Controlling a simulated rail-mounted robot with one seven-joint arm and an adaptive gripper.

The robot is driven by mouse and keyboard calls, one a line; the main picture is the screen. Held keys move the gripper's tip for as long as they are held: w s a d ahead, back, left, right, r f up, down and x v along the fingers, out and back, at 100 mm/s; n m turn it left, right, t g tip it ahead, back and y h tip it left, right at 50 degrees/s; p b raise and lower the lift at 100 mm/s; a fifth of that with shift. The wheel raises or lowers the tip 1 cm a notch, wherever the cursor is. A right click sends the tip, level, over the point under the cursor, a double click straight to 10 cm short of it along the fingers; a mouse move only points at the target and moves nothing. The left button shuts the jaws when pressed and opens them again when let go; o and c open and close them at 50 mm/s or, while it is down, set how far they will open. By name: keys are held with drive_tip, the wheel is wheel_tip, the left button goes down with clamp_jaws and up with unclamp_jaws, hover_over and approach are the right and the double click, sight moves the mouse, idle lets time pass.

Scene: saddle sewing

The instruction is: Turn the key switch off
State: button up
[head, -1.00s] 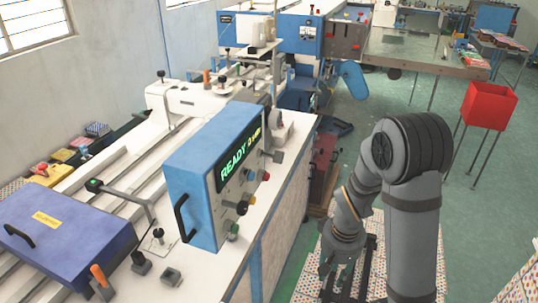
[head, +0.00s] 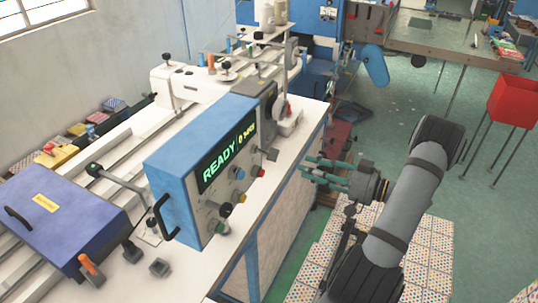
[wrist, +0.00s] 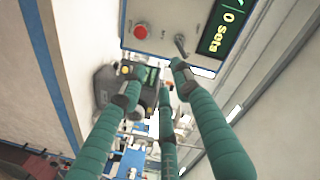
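The blue control box (head: 205,165) stands on the machine bench with a green display (head: 226,159) reading READY and 0 sets. A small grey key-like lever (wrist: 181,45), apparently the key switch, sticks out of its panel beside the display in the wrist view. I cannot pick it out surely in the head view. My gripper (head: 308,169) is to the right of the panel, its teal fingers pointing at it. It also shows in the wrist view (wrist: 157,82), fingers spread and empty. The fingertip nearest the lever looks close below it in the picture; contact cannot be told.
A red button (wrist: 141,31) sits near the lever. A grey machine head (head: 267,105) stands behind the box.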

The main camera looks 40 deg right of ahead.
sight(275, 157)
drive_tip(key=shift+m+y, duration=0.6)
drive_tip(key=shift+m, duration=0.2)
drive_tip(key=w+a+p, duration=0.1)
drive_tip(key=w+a, duration=0.1)
drive_tip(key=w, duration=0.1)
drive_tip(key=w+a+r+p, duration=0.1)
drive_tip(key=w+a, duration=0.1)
drive_tip(key=w+a+r+p, duration=0.1)
drive_tip(key=w+a, duration=0.1)
drive_tip(key=w, duration=0.1)
drive_tip(key=shift+w+a+p, duration=0.2)
drive_tip(key=shift+w+p, duration=0.1)
drive_tip(key=shift+w, duration=0.05)
drive_tip(key=shift+c, duration=1.2)
clamp_jaws()
